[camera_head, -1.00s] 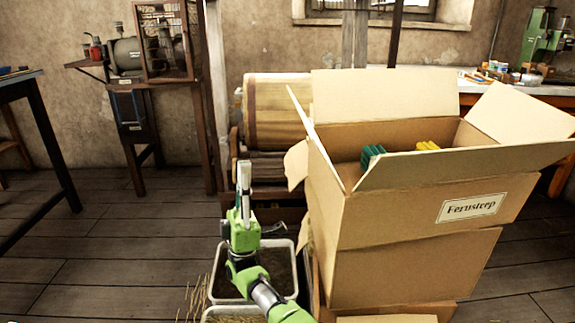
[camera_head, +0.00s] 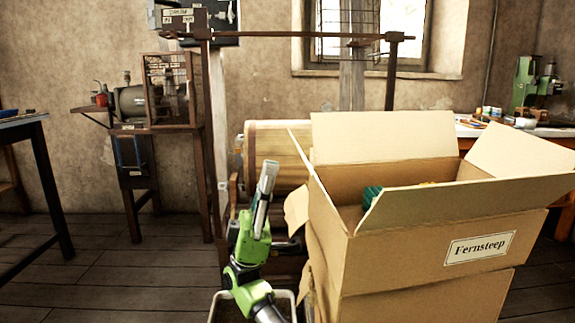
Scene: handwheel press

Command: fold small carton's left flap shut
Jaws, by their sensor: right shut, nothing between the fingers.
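The open carton (camera_head: 410,258) labelled "Fernsteep" stands on top of another carton at the right. Its left flap (camera_head: 304,154) stands up, seen nearly edge-on. The back flap (camera_head: 385,135) is raised, and the right flap (camera_head: 520,150) and front flap (camera_head: 470,194) lean outward. My right gripper (camera_head: 269,168) is shut and empty, pointing up, to the left of the left flap with a gap in the picture. My left gripper is out of view.
A green item (camera_head: 371,195) shows inside the carton; other contents are mostly hidden. A wooden drum (camera_head: 270,150) stands behind my gripper. The floor at left is clear.

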